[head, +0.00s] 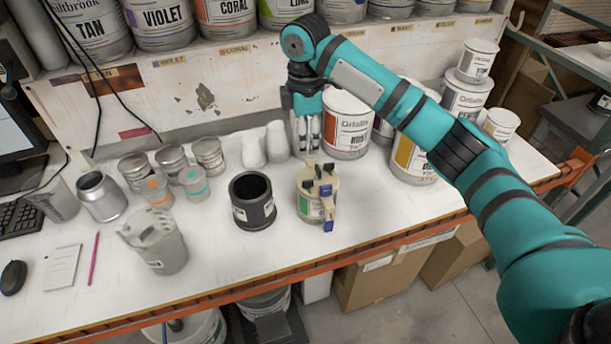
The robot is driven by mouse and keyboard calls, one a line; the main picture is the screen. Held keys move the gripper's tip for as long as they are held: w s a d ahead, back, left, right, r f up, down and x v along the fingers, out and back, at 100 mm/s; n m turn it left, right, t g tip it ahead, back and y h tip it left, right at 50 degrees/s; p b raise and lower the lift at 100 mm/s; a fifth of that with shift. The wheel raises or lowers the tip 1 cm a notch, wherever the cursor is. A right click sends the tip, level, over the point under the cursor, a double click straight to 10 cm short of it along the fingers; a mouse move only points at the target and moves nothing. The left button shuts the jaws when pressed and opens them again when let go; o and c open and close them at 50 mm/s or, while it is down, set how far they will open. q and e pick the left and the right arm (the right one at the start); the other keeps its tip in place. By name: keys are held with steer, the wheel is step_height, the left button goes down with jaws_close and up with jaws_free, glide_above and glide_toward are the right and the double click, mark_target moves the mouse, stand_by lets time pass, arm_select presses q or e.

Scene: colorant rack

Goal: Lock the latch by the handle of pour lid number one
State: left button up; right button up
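A beige pour lid (316,172) with dark and blue latch parts sits on a small can (305,205) with a green-marked label, right of the table's middle. A blue latch piece (327,225) hangs down the front side of the can. No number is readable on the lid. My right gripper (306,152) points down just behind the lid, in front of the back panel. Its fingers are close together and small, and I cannot tell whether they are open or shut. Nothing clearly shows between them. My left gripper is not in view.
A black cup (252,200) stands left of the can. Large paint cans (347,125) stand behind to the right. The orange table edge (400,247) is in front.

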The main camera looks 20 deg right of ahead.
mark_target(306, 181)
step_height(306, 181, down, 11)
steer(key=p, duration=0.3)
steer(key=shift+f, duration=0.1)
steer(key=shift+f+p, duration=0.3)
steer(key=shift+f, duration=0.3)
jaws_close()
